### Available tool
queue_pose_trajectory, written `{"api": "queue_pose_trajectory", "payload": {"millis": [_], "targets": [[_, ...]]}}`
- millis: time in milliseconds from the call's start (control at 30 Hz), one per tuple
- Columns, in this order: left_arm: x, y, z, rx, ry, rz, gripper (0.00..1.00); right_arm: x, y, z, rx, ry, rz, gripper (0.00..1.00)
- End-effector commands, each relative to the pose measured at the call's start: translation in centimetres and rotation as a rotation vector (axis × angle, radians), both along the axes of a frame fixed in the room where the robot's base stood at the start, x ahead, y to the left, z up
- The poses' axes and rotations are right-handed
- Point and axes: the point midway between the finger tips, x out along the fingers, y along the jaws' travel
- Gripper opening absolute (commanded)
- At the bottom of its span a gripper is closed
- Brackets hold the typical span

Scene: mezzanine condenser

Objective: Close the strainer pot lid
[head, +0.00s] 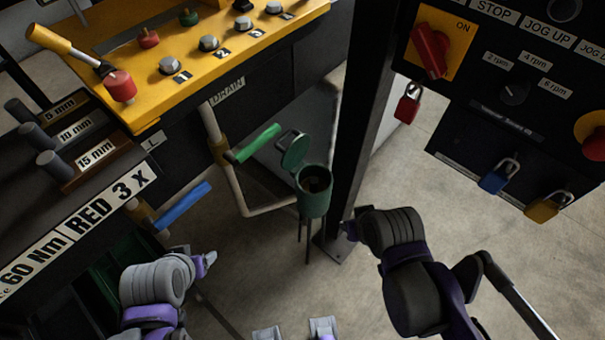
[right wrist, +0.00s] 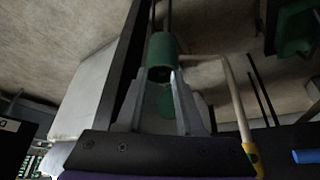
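The green strainer pot (head: 314,197) stands on thin legs in the middle of the head view, beside a black post. Its round green lid (head: 295,151) is open, tilted up at the far left side of the rim, and the dark inside shows. My right gripper (head: 349,229) is to the right of the pot and low, apart from it. In the right wrist view the pot (right wrist: 163,52) and the lid (right wrist: 166,100) lie beyond and between my right fingers, which are open and empty. My left gripper (head: 208,262) is at the lower left, away from the pot; its fingers are too small to judge.
The black post (head: 362,130) rises just right of the pot. A pipe (head: 232,180) with green (head: 258,143) and blue (head: 183,206) handles runs at the left. A yellow control panel (head: 200,50) is at upper left, a black panel with padlocks (head: 500,120) at right.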

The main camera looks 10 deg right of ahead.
Motion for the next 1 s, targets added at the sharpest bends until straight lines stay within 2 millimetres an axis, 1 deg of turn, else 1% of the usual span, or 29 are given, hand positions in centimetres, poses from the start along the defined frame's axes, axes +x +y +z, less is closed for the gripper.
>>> {"api": "queue_pose_trajectory", "payload": {"millis": [33, 67, 100, 167, 200, 367, 400, 467, 500, 600, 700, 800, 900, 1000], "targets": [[-0.2, 0.0, -0.6, 0.000, 0.003, 0.000, 0.67, 1.3, 0.3, 0.5, 0.001, 0.004, 0.023, 0.25], [-0.2, 0.0, -0.8, 0.000, 0.005, 0.000, 0.67, 2.2, 0.5, 0.9, 0.000, 0.007, 0.040, 0.20], [-0.3, 0.0, -1.2, 0.000, 0.007, 0.000, 0.67, 3.7, 0.8, 1.5, 0.000, 0.010, 0.068, 0.13], [-0.5, 0.0, -1.9, 0.000, 0.010, 0.000, 0.67, 6.2, 1.4, 2.3, 0.000, 0.014, 0.118, 0.02], [-0.6, 0.0, -2.3, 0.000, 0.012, 0.000, 0.67, 8.1, 1.8, 2.9, 0.001, 0.016, 0.152, 0.00], [-1.0, 0.0, -3.8, 0.000, 0.018, 0.000, 0.67, 15.5, 3.6, 4.1, 0.002, 0.017, 0.292, 0.00], [-1.0, 0.0, -4.2, 0.000, 0.020, 0.000, 0.67, 17.4, 4.1, 4.1, 0.003, 0.016, 0.328, 0.00], [-1.1, 0.0, -4.7, 0.000, 0.022, 0.000, 0.67, 20.2, 4.8, 4.0, 0.004, 0.013, 0.381, 0.00], [-1.2, 0.0, -5.0, 0.000, 0.023, 0.000, 0.67, 22.1, 5.3, 3.9, 0.005, 0.010, 0.416, 0.00], [-1.3, 0.0, -5.8, 0.000, 0.026, 0.000, 0.67, 26.2, 6.5, 3.2, 0.006, 0.001, 0.496, 0.00], [-1.4, 0.0, -6.4, 0.000, 0.028, 0.000, 0.67, 29.4, 7.4, 2.3, 0.007, -0.010, 0.562, 0.00], [-1.5, 0.0, -6.7, 0.000, 0.029, 0.000, 0.67, 31.5, 8.1, 1.6, 0.008, -0.019, 0.606, 0.00], [-1.5, 0.0, -6.9, 0.000, 0.029, 0.000, 0.67, 32.6, 8.5, 1.2, 0.008, -0.024, 0.631, 0.00], [-1.5, 0.0, -6.9, 0.000, 0.030, 0.000, 0.67, 33.1, 8.7, 0.7, 0.008, -0.026, 0.640, 0.00]]}}
